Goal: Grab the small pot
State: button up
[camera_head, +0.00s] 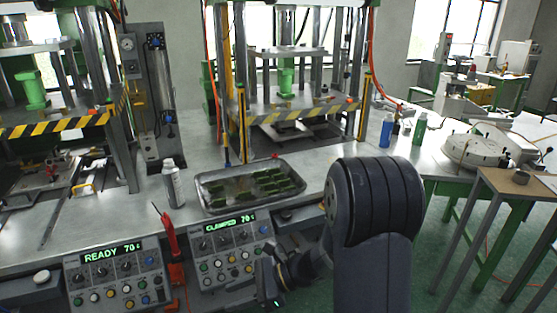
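No object in view is clearly a small pot. My gripper (268,282) seems to be at the end of that wrist, in front of the right control panel. Its fingers cannot be made out. It is well apart from the brown piece.
A metal tray (215,207) with green pieces lies on the bench. A spray can (173,183) stands left of it. Two control panels (118,272) read READY and CLAMPED. Blue (387,130) and green (420,128) bottles stand near a round white machine (478,148). Presses stand behind.

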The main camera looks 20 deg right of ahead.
aim_at(520, 178)
jog(key=i+l+z, duration=0.15)
jog(key=i+z, duration=0.15)
jog(key=z, duration=0.15)
jog(key=i+z, duration=0.7)
jog(key=z, duration=0.15)
jog(key=i+j+z, duration=0.2)
jog(key=z, duration=0.25)
jog(key=i+l+z, duration=0.25)
jog(key=i+z, duration=0.2)
jog(key=i+l+z, duration=0.1)
jog(key=i+z, duration=0.3)
jog(key=i, duration=0.15)
jog(key=i+j+z, duration=0.1)
jog(key=i+z, duration=0.35)
jog(key=i+l+u, duration=0.1)
jog(key=i, duration=0.25)
jog(key=i+l+u, duration=0.1)
jog(key=i, duration=0.2)
